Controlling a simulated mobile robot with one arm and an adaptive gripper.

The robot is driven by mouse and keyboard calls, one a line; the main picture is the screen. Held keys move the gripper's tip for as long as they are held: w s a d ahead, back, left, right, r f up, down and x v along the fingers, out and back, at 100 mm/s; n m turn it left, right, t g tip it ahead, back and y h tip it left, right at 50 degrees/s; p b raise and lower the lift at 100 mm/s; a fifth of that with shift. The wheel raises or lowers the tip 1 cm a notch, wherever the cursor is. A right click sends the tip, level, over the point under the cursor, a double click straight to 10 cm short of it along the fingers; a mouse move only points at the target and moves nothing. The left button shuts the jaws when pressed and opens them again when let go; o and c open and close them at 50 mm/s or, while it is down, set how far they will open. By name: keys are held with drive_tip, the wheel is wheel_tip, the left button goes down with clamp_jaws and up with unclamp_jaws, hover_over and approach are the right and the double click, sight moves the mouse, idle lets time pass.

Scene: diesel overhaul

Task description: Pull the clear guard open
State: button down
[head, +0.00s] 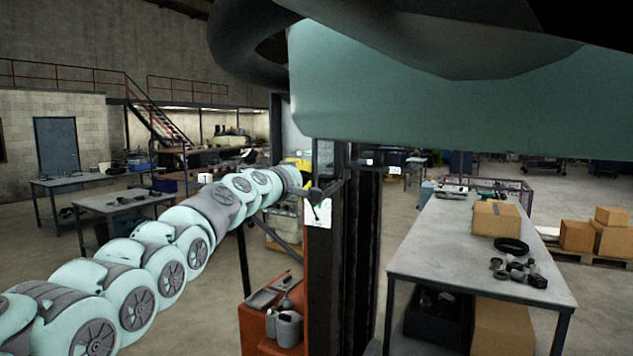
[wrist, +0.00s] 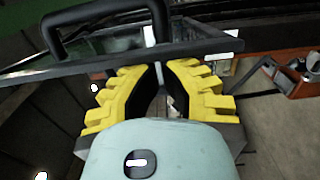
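The clear guard (wrist: 118,45) shows in the wrist view as a see-through panel in a dark frame, across the top left. A thick dark handle (wrist: 100,14) arches above the panel. My gripper (wrist: 163,68) has yellow stepped fingers with dark inner faces, and its tips are at the frame's lower edge, just below the handle's right leg. A narrow gap shows between the fingers, and I see nothing held in it. Whether the tips touch the frame cannot be told. In the head view my arm reaches to the dark post, and the gripper and guard are hard to make out there.
An orange cart (head: 272,318) with grey containers (head: 288,328) stands below the arm's end. A workbench (head: 430,250) with a cardboard box (head: 495,218) and dark parts stands at the right. Smaller tables (head: 120,202) stand at the left. Open floor lies between them.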

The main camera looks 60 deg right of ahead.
drive_tip(key=shift+s, duration=0.1)
drive_tip(key=s+a+b, duration=0.2)
drive_tip(key=a+b, duration=0.7)
drive_tip(key=b, duration=0.5)
drive_tip(key=shift+a, duration=0.15)
idle(0.4)
